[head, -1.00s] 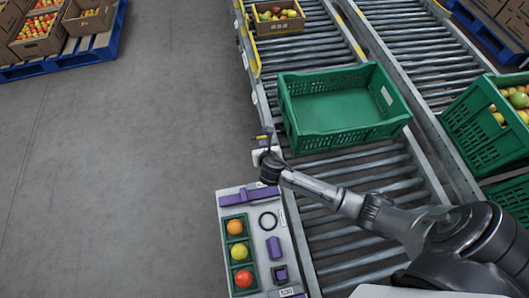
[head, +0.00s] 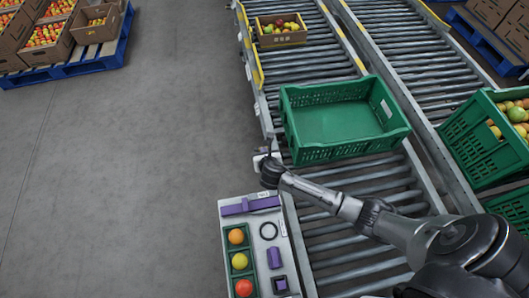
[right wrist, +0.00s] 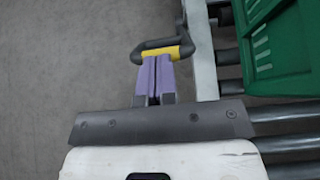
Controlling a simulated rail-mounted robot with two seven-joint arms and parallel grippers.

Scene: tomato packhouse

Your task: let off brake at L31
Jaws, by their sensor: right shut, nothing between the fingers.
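In the right wrist view a dark bent lever handle with a yellow band (right wrist: 165,53) stands beside the conveyor's rail, just past my fingertips. I cannot tell whether the fingers touch it. My right gripper (right wrist: 157,60) has its purple fingers shut with nothing between them. In the head view my right gripper (head: 267,150) is at the left edge of the conveyor, above the control panel, and largely hides the lever. No L31 label is readable. My left gripper is not in view.
An empty green crate (head: 397,135) sits on the rollers right of my gripper. The grey panel (head: 263,219) below holds purple parts and several tomatoes in green trays. A cardboard box of fruit (head: 283,41) stands farther up the conveyor.

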